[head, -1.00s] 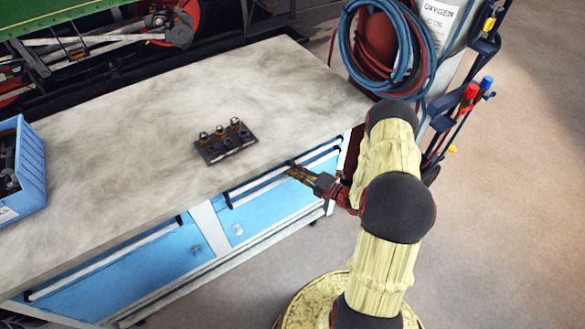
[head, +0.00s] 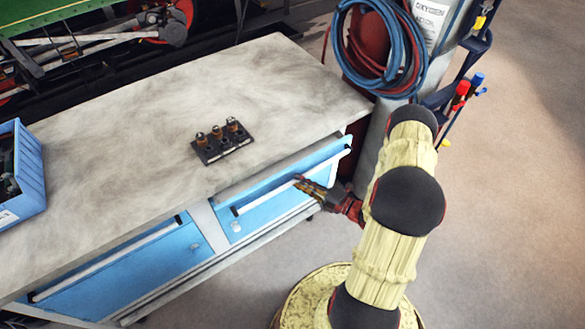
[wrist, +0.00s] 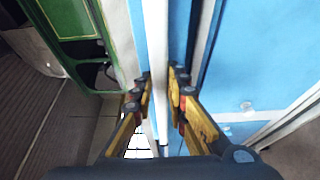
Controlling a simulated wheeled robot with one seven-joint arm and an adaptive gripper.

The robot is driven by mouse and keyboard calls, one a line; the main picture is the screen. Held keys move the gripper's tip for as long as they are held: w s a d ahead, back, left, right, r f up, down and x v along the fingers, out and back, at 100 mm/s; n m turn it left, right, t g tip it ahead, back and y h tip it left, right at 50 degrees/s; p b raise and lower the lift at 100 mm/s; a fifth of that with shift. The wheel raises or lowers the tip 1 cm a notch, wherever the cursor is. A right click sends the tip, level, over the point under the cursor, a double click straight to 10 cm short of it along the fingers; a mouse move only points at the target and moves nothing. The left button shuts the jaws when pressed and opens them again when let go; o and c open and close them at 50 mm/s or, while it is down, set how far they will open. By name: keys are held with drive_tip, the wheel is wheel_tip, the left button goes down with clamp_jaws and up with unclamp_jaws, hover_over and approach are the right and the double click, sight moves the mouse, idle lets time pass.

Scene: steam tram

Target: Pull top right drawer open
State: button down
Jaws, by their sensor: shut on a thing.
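The top right drawer (head: 270,205) of the workbench is blue with a long light bar handle (head: 262,197) along its top edge. It stands partly open, its front out from under the bench top. My gripper (head: 305,184) is at the middle of this handle, shut on it. In the wrist view my gripper (wrist: 160,88) has one yellow finger on each side of the pale handle bar (wrist: 156,50). The inside of the drawer is mostly hidden from the head view.
The grey bench top (head: 110,140) carries a dark holder with several small fittings (head: 222,140) and a blue bin (head: 22,175) at left. A closed blue left drawer (head: 125,268) is beside. Gas cylinders with blue and red hoses (head: 385,50) stand behind right. Floor at right is clear.

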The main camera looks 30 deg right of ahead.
drive_tip(key=s+p, duration=0.3)
drive_tip(key=s, duration=2.3)
drive_tip(key=shift+s+d+p, duration=0.15)
drive_tip(key=shift+d+p, duration=0.25)
drive_tip(key=c, duration=2)
unclamp_jaws()
drive_tip(key=shift+c, duration=0.2)
drive_tip(key=v, duration=1.2)
drive_tip(key=shift+d, duration=0.1)
